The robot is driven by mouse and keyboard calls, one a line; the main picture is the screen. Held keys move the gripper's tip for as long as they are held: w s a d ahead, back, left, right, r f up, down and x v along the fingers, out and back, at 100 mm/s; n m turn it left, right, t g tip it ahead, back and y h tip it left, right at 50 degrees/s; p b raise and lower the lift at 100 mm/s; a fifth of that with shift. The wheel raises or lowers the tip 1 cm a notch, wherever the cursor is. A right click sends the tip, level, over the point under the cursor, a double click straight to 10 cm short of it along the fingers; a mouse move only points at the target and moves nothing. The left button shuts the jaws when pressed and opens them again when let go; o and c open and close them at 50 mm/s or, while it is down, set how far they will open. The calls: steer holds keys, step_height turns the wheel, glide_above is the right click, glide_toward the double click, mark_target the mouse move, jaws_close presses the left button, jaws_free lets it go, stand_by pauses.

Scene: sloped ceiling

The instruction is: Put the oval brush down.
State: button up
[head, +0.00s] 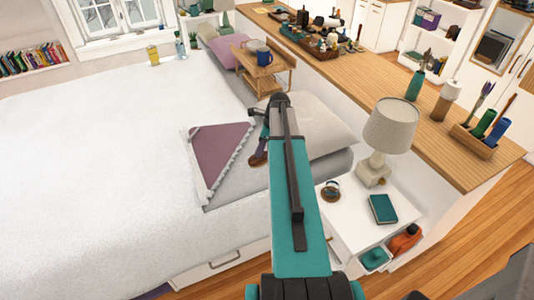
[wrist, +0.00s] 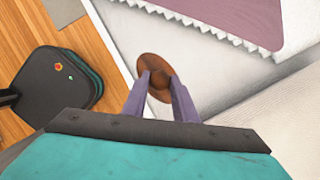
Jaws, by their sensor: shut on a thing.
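The brown oval brush (wrist: 153,68) is between the fingertips of my gripper (wrist: 159,84) in the wrist view. My gripper is shut on it. In the head view the brush (head: 258,158) shows as a small brown shape just left of my arm, in front of the bed's pillow end. My gripper (head: 264,142) is mostly hidden there behind my arm. I cannot tell how high the brush is above the bedding.
The white bed (head: 110,150) has a purple fringed cloth (head: 222,155) and pillows (head: 320,130). Right of my arm, a white nightstand (head: 350,222) holds a lamp (head: 390,125), a teal book (head: 382,209) and a small round item (head: 331,190). A wooden tray table (head: 262,72) stands farther back.

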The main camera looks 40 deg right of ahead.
steer(key=w+a+r+n+g+y+b, duration=0.1)
steer(key=w+a+r+n+b, duration=0.25)
steer(key=a, duration=0.75)
steer(key=w+a+r+n+g, duration=0.2)
steer(key=w+a+n, duration=0.4)
steer(key=a, duration=0.5)
steer(key=a+r+n+g+b, duration=0.1)
steer(key=a+n, duration=0.3)
steer(key=a, duration=0.5)
steer(key=s+a+r+n+b, duration=0.1)
steer(key=a+r+n, duration=0.3)
steer(key=a, duration=0.5)
steer(key=shift+s+a+r+n+g+b, duration=0.2)
steer(key=shift+s+r+n+g+b, duration=0.15)
steer(key=shift+n, duration=0.2)
